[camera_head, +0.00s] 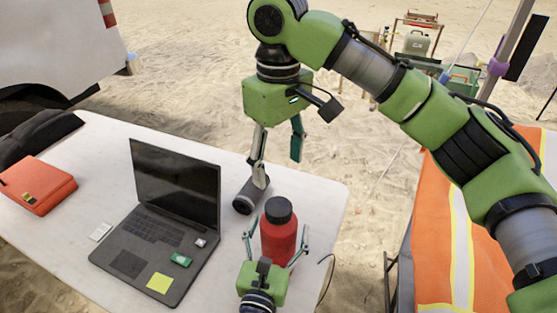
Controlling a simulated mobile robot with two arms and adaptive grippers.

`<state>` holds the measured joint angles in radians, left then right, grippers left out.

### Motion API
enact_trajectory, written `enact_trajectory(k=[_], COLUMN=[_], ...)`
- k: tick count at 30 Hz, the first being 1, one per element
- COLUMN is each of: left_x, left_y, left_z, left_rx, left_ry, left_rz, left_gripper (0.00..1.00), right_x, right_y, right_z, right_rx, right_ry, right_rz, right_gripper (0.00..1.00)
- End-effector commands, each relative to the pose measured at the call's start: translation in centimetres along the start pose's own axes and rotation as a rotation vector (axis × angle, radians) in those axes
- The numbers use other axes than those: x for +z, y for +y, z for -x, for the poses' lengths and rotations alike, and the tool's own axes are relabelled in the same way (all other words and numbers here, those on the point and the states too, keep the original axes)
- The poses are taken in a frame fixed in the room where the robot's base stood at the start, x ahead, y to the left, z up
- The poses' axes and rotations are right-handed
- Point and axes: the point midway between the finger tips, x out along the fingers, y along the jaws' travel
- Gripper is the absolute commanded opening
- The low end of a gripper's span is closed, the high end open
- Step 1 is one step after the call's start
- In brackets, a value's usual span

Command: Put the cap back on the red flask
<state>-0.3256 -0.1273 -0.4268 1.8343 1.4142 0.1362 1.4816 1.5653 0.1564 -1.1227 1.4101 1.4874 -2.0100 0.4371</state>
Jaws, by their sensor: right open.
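The red flask (278,241) stands upright near the right end of the table, with a black ribbed cap (278,211) sitting on its top. My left gripper (275,243) comes from the front edge with one finger on each side of the flask. I cannot tell whether its fingers press on the flask. My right gripper (279,162) is open and empty, pointing down above and behind the flask. Its left finger reaches down beside a dark cylinder (246,196) lying on the table; whether they touch is unclear.
An open laptop (155,240) with a yellow note and small items stands left of the flask. A red case (37,186) lies at the table's far left. An orange cloth with reflective stripes (438,239) is at the right. The white table (110,143) is bare behind the laptop.

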Motion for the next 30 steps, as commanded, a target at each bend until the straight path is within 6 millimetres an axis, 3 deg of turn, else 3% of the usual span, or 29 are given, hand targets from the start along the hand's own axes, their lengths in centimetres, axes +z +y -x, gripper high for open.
enact_trajectory(k=[8, 21, 30], left_x=[-0.1, -0.1, 0.0], left_y=[0.0, 0.0, 0.0], left_z=[1.2, 9.9, 12.0], left_rx=[-0.001, -0.003, -0.001], left_ry=[0.002, 0.003, 0.0], left_rz=[-0.004, -0.003, 0.001], left_gripper=[0.78, 0.78, 0.78], right_x=[0.0, 0.0, 0.0], right_y=[0.0, 0.0, 0.0], right_z=[0.0, 0.0, 0.0], right_rx=[0.0, 0.0, 0.0], right_ry=[0.0, 0.0, 0.0], right_rz=[0.0, 0.0, 0.0], right_gripper=[0.59, 0.59, 0.59])
